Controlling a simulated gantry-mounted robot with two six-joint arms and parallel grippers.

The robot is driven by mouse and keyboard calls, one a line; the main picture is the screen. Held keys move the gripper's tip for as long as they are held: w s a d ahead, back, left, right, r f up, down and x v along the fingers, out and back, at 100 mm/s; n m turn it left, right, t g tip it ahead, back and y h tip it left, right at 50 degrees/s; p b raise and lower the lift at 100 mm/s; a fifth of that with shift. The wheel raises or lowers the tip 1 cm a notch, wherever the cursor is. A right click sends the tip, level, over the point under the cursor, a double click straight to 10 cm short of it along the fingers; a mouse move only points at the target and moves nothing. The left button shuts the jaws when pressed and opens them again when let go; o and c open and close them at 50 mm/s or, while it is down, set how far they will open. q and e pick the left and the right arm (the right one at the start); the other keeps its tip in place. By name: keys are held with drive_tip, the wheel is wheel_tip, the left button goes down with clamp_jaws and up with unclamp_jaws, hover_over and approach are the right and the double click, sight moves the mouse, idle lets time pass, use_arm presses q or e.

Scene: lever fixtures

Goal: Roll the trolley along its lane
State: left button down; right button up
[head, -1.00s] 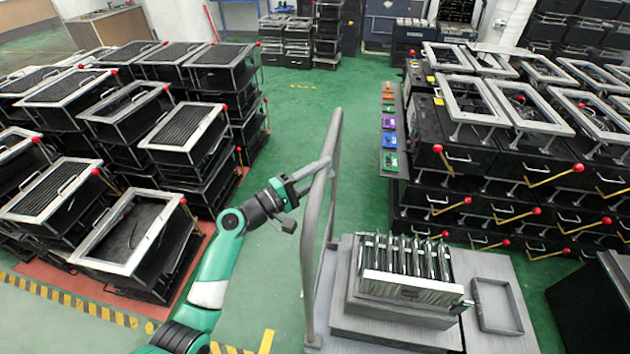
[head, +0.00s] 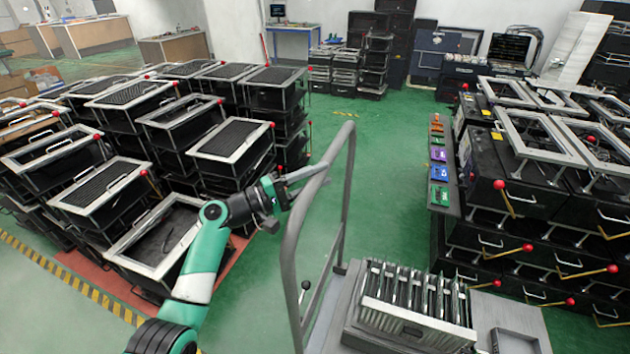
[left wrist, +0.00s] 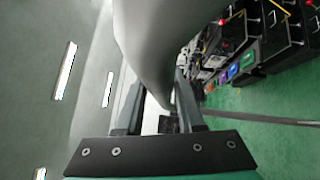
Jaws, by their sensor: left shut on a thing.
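The trolley has a grey flat deck (head: 335,310) and a tall grey tube handle (head: 292,262) at its left end. It stands on the green floor in the lower middle of the head view. My left gripper (head: 305,178) is shut on the handle, high on its upper left side. In the left wrist view the thick grey handle tube (left wrist: 155,45) passes between the fingers of my left gripper (left wrist: 160,105). On the deck sit a grey box holding a row of upright metal plates (head: 415,305) and a shallow grey tray (head: 515,342). My right gripper is not in view.
Stacked black fixtures with grey frames (head: 232,140) stand close on the left. More black units with red-knobbed levers (head: 530,195) line the right. A narrow shelf with coloured parts (head: 440,205) edges the right side. The green lane (head: 385,140) between them is clear.

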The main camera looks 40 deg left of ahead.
use_arm(q)
drive_tip(key=shift+a, duration=0.1)
idle(0.3)
drive_tip(key=c, duration=0.5)
unclamp_jaws()
